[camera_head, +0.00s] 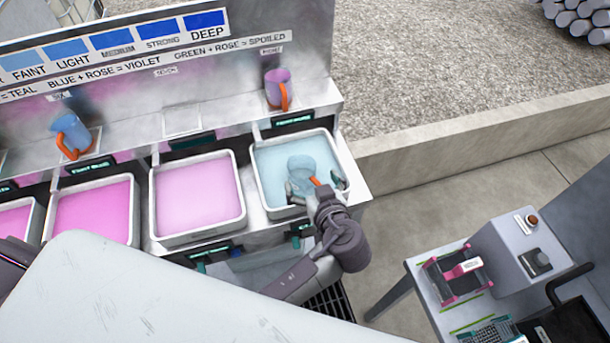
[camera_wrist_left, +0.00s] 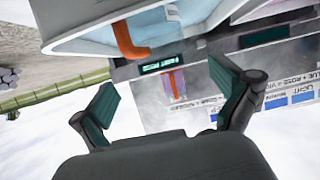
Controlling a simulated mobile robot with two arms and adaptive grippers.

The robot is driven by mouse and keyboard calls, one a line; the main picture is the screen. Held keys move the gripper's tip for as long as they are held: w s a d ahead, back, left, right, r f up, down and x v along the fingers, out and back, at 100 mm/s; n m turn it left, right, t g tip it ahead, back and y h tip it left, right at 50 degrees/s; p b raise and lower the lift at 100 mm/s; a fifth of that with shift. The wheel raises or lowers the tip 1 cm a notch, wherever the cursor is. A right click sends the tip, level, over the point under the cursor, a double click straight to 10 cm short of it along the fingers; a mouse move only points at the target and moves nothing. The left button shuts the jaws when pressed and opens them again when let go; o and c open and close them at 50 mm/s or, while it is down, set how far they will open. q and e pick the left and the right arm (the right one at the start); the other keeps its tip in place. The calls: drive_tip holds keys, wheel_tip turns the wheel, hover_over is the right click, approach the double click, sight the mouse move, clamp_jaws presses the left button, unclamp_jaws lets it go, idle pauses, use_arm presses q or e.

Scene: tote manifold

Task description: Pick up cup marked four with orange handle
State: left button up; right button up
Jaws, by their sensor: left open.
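A translucent blue cup (camera_head: 301,166) with an orange handle is in or over the rightmost white tote (camera_head: 262,160) of pale blue liquid. I cannot read a number on it. My left gripper (camera_head: 317,186) is open at the near side of this cup, one finger on each side of the handle area. I cannot tell whether it touches the cup. In the left wrist view the open fingers (camera_wrist_left: 165,105) have nothing between them, and an orange handle (camera_wrist_left: 129,42) shows at the top. My right gripper is not in view.
A blue cup (camera_head: 66,128) and a violet cup (camera_head: 279,77), both with orange handles, stand on the shelf behind. An empty pad (camera_head: 182,119) lies between them. Several totes of pink liquid (camera_head: 194,190) stand to the left. A side table (camera_head: 430,300) with devices is at right.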

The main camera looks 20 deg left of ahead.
sight(298, 161)
use_arm(q)
drive_tip(key=shift+w+a+f, duration=0.25)
drive_tip(key=shift+w+a, duration=0.1)
drive_tip(key=shift+w, duration=0.2)
drive_tip(key=shift+w+a+p, duration=0.2)
drive_tip(key=shift+p, duration=0.2)
drive_tip(key=p+x, duration=0.1)
drive_tip(key=x, duration=0.1)
drive_tip(key=p+x, duration=0.1)
drive_tip(key=shift+w+a+f, duration=0.1)
drive_tip(key=shift+a+f, duration=0.1)
drive_tip(key=shift+f, duration=0.2)
drive_tip(key=shift+w+a+f, duration=0.25)
drive_tip(key=shift+w+f, duration=0.05)
drive_tip(key=shift+w, duration=0.05)
drive_tip(key=shift+d, duration=0.1)
drive_tip(key=shift+s, duration=0.1)
drive_tip(key=c, duration=1)
drive_tip(key=shift+c, duration=1.2)
drive_tip(key=shift+r, duration=0.1)
